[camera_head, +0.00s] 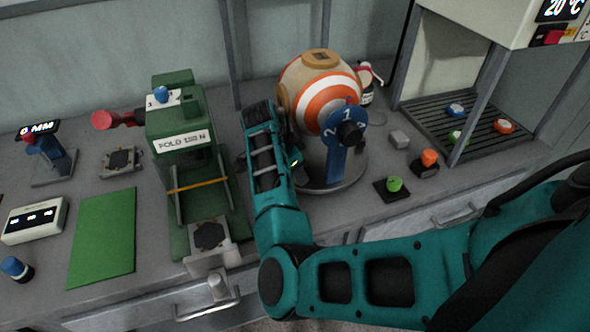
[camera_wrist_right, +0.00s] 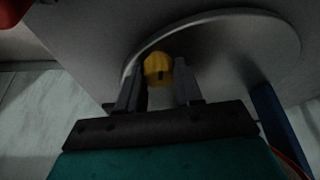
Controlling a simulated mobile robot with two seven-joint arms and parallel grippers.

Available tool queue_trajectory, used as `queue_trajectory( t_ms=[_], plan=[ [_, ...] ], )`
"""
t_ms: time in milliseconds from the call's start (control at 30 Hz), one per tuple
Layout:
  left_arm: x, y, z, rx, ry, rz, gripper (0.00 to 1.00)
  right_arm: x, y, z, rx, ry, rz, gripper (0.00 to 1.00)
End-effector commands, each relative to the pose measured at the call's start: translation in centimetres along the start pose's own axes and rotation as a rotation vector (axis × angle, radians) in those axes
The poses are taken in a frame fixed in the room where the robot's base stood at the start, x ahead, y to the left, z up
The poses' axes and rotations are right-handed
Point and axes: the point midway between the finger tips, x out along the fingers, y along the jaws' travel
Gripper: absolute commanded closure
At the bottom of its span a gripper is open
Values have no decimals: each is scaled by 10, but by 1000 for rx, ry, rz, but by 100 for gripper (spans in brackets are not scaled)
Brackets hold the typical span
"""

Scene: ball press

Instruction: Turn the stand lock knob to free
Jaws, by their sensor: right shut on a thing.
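The stand holds an orange-and-white striped ball (camera_head: 322,88) between supports. Its blue post (camera_head: 336,165) carries a numbered dial and a black knob (camera_head: 350,134), and stands on a round grey base (camera_head: 352,178). In the right wrist view, a yellow knob (camera_wrist_right: 158,66) with a dark slot or mark sits by the round base plate (camera_wrist_right: 235,22). My right gripper (camera_wrist_right: 159,84) is shut on this yellow knob, one finger on each side. In the head view my right arm hides the knob and fingers, left of the stand. My left gripper is not in view.
A green press (camera_head: 185,120) stands left of my right arm. A green mat (camera_head: 103,236) lies further left. A slatted rack bay (camera_head: 430,110) is at right.

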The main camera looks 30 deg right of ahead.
Motion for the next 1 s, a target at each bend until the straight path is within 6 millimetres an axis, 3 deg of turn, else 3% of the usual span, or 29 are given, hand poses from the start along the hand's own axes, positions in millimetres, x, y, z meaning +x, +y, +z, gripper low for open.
queue_trajectory(
  t_ms=[400,800,833,1000],
  plan=[
    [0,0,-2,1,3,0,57,0,1,-1,-311,3,-131,95],
    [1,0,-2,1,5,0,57,0,0,-1,-353,3,-148,95],
    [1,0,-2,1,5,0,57,0,0,-1,-352,3,-148,63],
    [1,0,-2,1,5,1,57,0,1,-1,-352,2,-147,47]
  ],
)
